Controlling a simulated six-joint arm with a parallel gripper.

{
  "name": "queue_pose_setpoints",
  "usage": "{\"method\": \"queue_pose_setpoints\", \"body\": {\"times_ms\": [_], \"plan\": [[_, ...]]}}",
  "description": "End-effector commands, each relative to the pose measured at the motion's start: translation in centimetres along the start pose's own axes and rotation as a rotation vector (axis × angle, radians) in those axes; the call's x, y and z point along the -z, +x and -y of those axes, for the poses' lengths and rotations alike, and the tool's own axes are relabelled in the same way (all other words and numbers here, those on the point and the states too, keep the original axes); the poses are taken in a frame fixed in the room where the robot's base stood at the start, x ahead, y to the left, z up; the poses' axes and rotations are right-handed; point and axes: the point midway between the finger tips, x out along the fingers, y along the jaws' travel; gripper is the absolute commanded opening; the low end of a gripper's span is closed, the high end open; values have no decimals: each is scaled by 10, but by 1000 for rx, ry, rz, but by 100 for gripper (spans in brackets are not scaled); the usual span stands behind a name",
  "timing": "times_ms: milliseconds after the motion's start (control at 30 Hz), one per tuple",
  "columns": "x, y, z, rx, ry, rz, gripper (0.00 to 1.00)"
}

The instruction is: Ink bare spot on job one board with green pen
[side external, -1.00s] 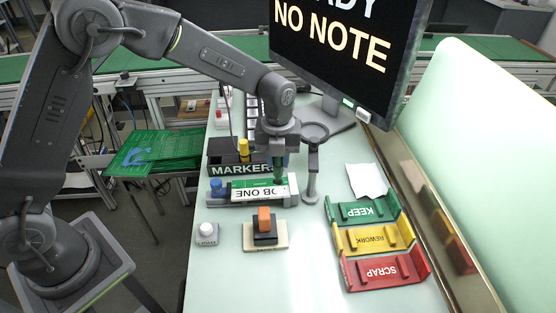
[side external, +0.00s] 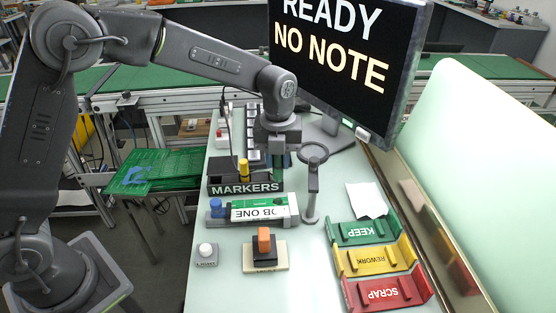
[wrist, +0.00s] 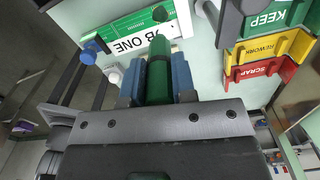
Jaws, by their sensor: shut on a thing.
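My gripper (side external: 277,163) is shut on the green pen (wrist: 159,68), which stands between its two blue fingers in the wrist view. The gripper holds the pen above and behind the right part of the job one board (side external: 267,203) in the side view. The board is a green strip with a white JOB ONE label, lying in a grey holder with a blue knob (side external: 216,207). The board also shows in the wrist view (wrist: 122,27), beyond the pen. The pen's tip is hard to make out, and I cannot tell a bare spot on the board.
The MARKERS rack (side external: 245,189) with an upright yellow marker (side external: 243,169) stands behind the board. A magnifier stand (side external: 312,185) is close on the right. KEEP (side external: 362,231), REWORK (side external: 372,258) and SCRAP (side external: 386,291) trays lie front right. An orange-topped block (side external: 264,247) stands in front. The screen (side external: 340,60) reads READY NO NOTE.

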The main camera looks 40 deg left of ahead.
Motion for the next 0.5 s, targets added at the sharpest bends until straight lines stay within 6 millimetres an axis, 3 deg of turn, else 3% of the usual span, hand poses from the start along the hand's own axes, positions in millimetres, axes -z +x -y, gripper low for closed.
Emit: {"method": "queue_pose_setpoints", "body": {"times_ms": [500], "plan": [[0, 7, 0, -2, 0, -2, 1]]}}
